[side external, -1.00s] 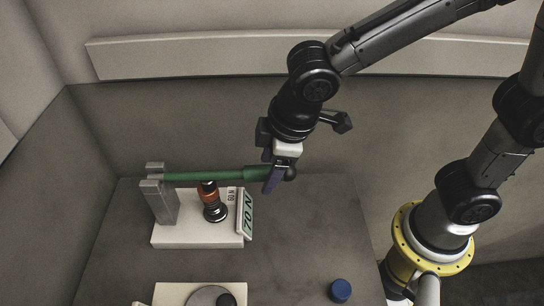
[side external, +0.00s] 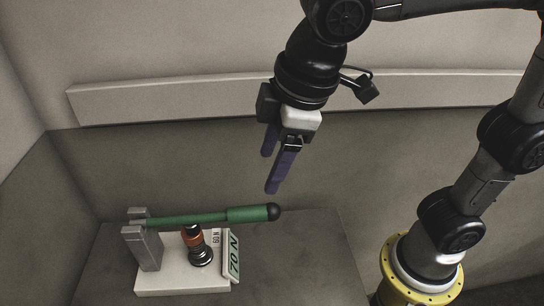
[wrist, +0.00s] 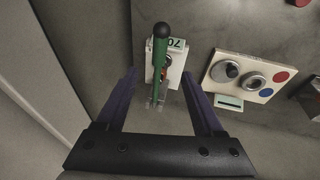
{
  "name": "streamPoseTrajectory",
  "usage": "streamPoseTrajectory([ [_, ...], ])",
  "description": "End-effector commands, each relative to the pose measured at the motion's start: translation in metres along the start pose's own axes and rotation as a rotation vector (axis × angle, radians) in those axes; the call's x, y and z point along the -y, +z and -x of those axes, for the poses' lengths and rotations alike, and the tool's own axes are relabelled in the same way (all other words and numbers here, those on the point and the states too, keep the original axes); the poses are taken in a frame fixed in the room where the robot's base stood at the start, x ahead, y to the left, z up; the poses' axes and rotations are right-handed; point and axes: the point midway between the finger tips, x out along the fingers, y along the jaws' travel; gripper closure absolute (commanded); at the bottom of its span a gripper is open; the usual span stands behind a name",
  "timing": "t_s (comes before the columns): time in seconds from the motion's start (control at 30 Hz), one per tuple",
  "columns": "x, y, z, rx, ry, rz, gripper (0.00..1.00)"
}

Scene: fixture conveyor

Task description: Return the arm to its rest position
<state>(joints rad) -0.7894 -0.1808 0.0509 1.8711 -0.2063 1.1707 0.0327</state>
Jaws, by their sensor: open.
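My gripper (side external: 270,172) has two purple fingers and is open and empty. In the side external view it hangs in the air above the knob end of a green lever (side external: 205,218), apart from it. The lever has a black knob (side external: 273,211) at its right end and sits in a grey bracket (side external: 143,246) on a white base. In the wrist view, my gripper (wrist: 160,98) has its fingers spread to either side of the lever (wrist: 158,62), which lies below and beyond them.
An orange and black spring part (side external: 197,247) stands under the lever beside a "70 N" sign (side external: 232,254). In the wrist view a white panel (wrist: 240,77) with round dials and coloured discs lies to the right. A pale rail (side external: 180,92) runs along the back wall.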

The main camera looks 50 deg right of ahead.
Motion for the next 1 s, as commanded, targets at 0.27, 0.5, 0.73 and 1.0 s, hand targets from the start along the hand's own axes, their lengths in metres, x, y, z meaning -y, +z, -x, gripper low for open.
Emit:
streamPoseTrajectory([
  [0.27,-0.002,0.0,0.0,0.0,0.001,-0.005,0.31],
  [0.5,-0.057,0.036,0.015,-0.03,0.048,-0.201,0.31],
  [0.73,-0.091,0.134,0.016,-0.076,0.1,-0.53,0.31],
  [1.0,-0.071,0.208,-0.013,-0.142,0.13,-0.792,0.31],
])
